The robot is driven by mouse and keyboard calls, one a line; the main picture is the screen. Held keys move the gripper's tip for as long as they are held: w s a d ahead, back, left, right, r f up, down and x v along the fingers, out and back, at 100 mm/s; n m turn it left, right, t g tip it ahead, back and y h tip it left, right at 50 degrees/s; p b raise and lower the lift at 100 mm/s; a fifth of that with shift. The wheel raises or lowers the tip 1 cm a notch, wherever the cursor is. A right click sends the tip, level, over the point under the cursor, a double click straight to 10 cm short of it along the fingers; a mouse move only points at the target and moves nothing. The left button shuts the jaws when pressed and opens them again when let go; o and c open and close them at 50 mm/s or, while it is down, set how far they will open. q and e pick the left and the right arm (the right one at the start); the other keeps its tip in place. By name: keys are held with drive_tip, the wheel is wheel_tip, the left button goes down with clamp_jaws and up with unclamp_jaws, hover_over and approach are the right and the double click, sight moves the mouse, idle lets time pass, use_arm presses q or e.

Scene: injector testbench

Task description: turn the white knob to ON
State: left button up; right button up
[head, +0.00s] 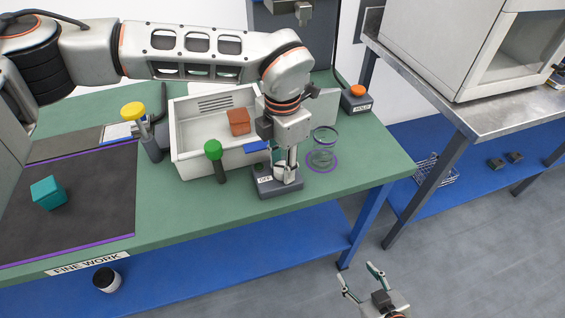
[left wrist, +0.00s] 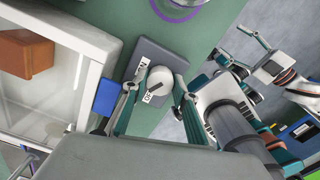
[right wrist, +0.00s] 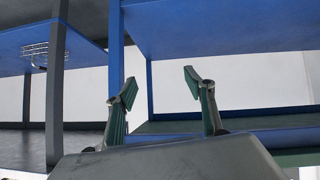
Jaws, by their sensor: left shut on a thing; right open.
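The white knob (left wrist: 161,79) sits on a dark grey box (left wrist: 172,53) in the left wrist view. A dark line on the knob points toward the label at its lower left, which seems to read OFF; a second label is beside it. In the head view the box (head: 264,190) stands near the table's front edge and the knob is mostly hidden by my gripper. My left gripper (head: 286,166) points down, with its fingers on either side of the knob, shut on it. My right gripper (head: 359,275) is open and empty, off the table over the floor.
A white bin (head: 192,164) with a brown block (head: 238,121) stands left of the box. A green-topped post (head: 214,150) is at the bin's front. A glass jar (head: 323,148) stands close to the right. An orange button box (head: 357,98) is behind.

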use_arm(q)
drive_tip(key=m+p, duration=0.1)
drive_tip(key=m, duration=0.4)
drive_tip(key=shift+r+m, duration=0.1)
drive_tip(key=shift+m, duration=0.2)
drive_tip(key=m, duration=0.2)
drive_tip(key=shift+m, duration=0.3)
drive_tip(key=m, duration=0.2)
drive_tip(key=shift+m, duration=0.4)
drive_tip(key=shift+m+p, duration=0.3)
drive_tip(key=shift+m, duration=0.2)
drive_tip(key=o, duration=1.1)
